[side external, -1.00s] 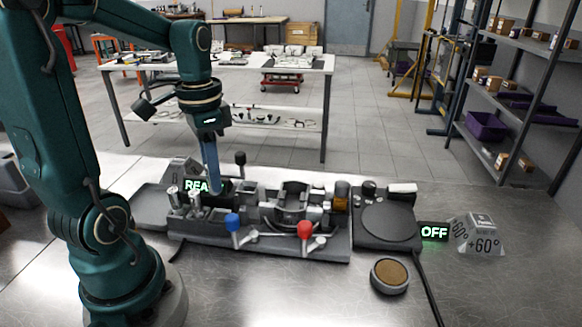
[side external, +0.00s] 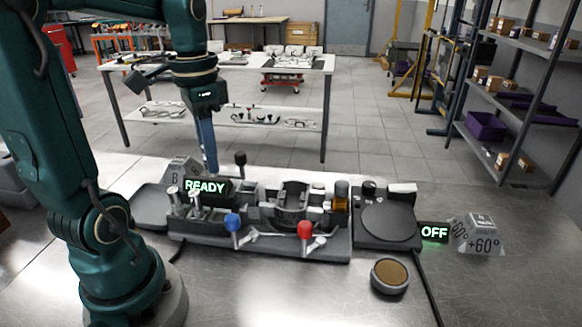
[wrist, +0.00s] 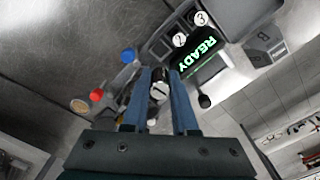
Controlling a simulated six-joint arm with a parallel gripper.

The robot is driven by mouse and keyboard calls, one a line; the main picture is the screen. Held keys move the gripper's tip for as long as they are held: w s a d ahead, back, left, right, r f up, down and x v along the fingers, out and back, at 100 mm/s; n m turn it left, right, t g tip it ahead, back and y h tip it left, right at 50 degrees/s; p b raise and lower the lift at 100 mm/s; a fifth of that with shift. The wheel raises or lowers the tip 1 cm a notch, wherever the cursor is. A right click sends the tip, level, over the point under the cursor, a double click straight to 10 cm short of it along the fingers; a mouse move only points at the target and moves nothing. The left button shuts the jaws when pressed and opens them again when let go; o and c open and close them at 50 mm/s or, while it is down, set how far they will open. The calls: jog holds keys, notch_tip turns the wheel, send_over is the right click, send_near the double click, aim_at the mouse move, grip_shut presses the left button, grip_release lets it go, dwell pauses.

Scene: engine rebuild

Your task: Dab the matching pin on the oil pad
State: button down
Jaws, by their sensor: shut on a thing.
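My gripper (side external: 209,165) points down above the left part of the grey fixture (side external: 335,243). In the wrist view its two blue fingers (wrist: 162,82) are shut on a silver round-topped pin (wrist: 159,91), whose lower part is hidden. In the side view I cannot make out the held pin. Two other pins, marked 2 (wrist: 180,40) and 3 (wrist: 201,18), stand in the rack at the fixture's left end. The oil pad (side external: 390,273), a brown disc in a grey round dish, lies on the bench at the front right, well apart from my gripper.
A green READY sign (side external: 206,187) stands just below my gripper. Blue (side external: 233,222) and red (side external: 305,230) knobs rise along the fixture's front. A round-topped device (side external: 386,222) with an OFF sign (side external: 434,232) stands to its right.

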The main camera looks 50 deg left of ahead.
jog(key=shift+w+a+n, duration=0.2)
jog(key=shift+w+n, duration=0.1)
jog(key=shift+n, duration=0.1)
jog(key=w+n+t, duration=0.1)
jog(key=w+n, duration=0.1)
jog(key=w, duration=0.5)
jog(key=m+t+h, duration=0.2)
jog(key=m+h, duration=0.1)
send_over(391, 272)
notch_tip(391, 272, down, 6)
jog(key=shift+s+a+f, duration=0.15)
jog(key=shift+f, duration=0.85)
jog(key=shift+s+a+f, duration=0.15)
jog(key=shift+f, duration=0.8)
jog(key=shift+s+a+f, duration=0.15)
jog(key=shift+f, duration=0.85)
jog(key=shift+f, duration=1)
jog(key=shift+r, duration=0.1)
notch_tip(391, 272, up, 7)
